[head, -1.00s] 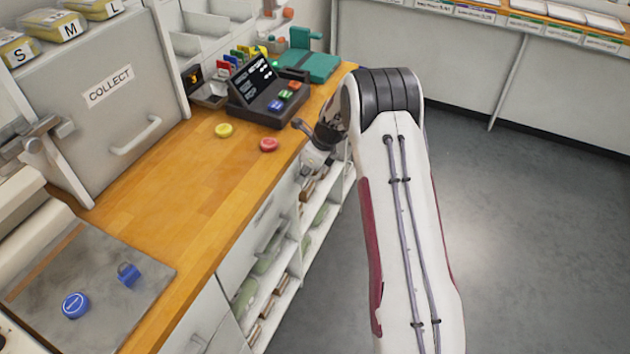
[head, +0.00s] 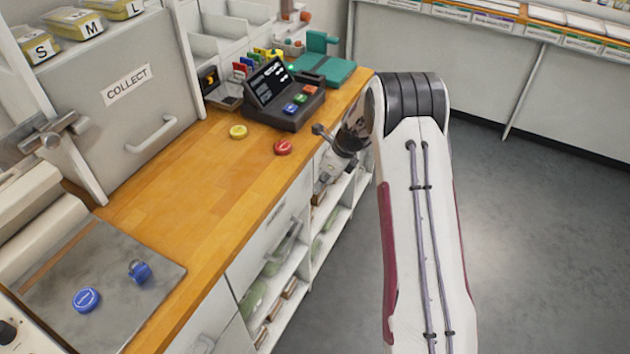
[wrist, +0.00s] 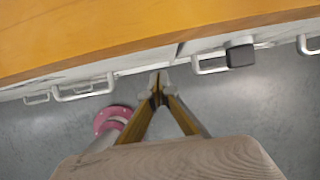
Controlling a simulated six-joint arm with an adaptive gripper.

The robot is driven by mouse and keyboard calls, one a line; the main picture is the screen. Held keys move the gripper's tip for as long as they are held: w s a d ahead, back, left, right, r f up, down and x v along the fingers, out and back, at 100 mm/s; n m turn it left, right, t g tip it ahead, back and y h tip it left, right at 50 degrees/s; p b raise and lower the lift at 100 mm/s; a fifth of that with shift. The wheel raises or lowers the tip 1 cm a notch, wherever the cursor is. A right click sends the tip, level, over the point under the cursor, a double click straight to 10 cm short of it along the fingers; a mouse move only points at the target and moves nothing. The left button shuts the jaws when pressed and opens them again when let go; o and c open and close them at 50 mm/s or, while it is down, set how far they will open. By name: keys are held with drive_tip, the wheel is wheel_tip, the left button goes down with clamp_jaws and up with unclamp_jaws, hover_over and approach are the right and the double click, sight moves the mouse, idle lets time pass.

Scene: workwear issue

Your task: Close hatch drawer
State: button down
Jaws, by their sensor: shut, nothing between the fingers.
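Grey drawer fronts with bar handles run under the wooden counter. One drawer front (head: 255,240) shows below the counter edge in the head view. In the wrist view, one handle (wrist: 85,92) is left of the fingertips and another (wrist: 208,68) is to their right. I cannot tell which of these is the hatch drawer, or how far any drawer stands out. My gripper (wrist: 158,80) is shut and empty, its tips close to the drawer fronts below the counter edge. In the head view, my arm partly hides it beside the counter.
The counter (head: 190,220) holds a dark keypad terminal (head: 285,100), a yellow disc (head: 238,131) and a red disc (head: 283,147). The closed COLLECT panel (head: 120,110) stands behind. Open shelves (head: 300,275) are below. Grey floor (head: 540,220) to the right is clear.

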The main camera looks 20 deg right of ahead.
drive_tip(key=s+d+v, duration=0.1)
drive_tip(key=v, duration=0.9)
drive_tip(key=shift+s+d, duration=0.2)
drive_tip(key=shift+n, duration=0.3)
drive_tip(key=s+a+n+g, duration=0.2)
drive_tip(key=s+n, duration=0.6)
drive_tip(key=n, duration=0.1)
drive_tip(key=s+a+r+n+t+h, duration=0.1)
drive_tip(key=s+a+r+n, duration=0.2)
drive_tip(key=s, duration=0.7)
drive_tip(key=s+a+r+n+t+h, duration=0.1)
drive_tip(key=s+a+r+n+t, duration=0.1)
drive_tip(key=s+r+n, duration=0.6)
drive_tip(key=s+a+r+n+t+h, duration=0.1)
drive_tip(key=s+a+r+n, duration=0.4)
drive_tip(key=s+r, duration=0.5)
drive_tip(key=shift+s+r+n, duration=0.35)
drive_tip(key=shift+s+n, duration=0.35)
drive_tip(key=shift+s, duration=0.3)
